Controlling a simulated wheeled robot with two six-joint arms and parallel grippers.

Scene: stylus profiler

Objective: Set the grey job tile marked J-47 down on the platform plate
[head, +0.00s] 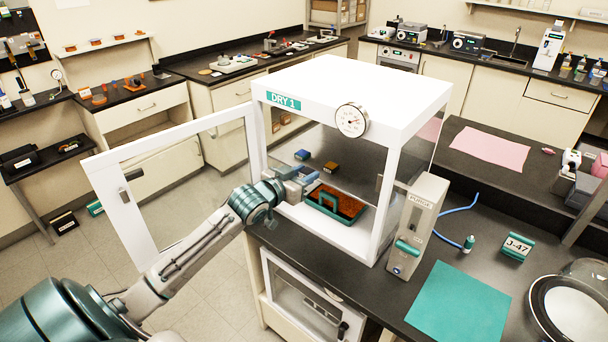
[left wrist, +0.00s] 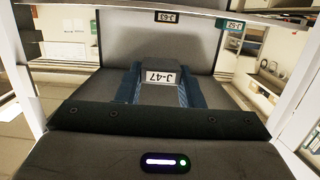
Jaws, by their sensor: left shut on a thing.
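The grey job tile marked J-47 (left wrist: 160,68) is between the two blue fingers of my left gripper (left wrist: 157,88) in the left wrist view, its label upside down there. In the head view my left gripper (head: 304,182) reaches through the open front of the white DRY 1 cabinet (head: 365,90), above and left of a teal tray (head: 322,208) of orange-brown grains. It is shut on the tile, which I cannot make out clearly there. No thing shows clearly as the platform plate. My right gripper is out of view.
The cabinet door (head: 170,180) stands open at the left. Blue (head: 302,155) and brown (head: 331,167) blocks sit inside.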

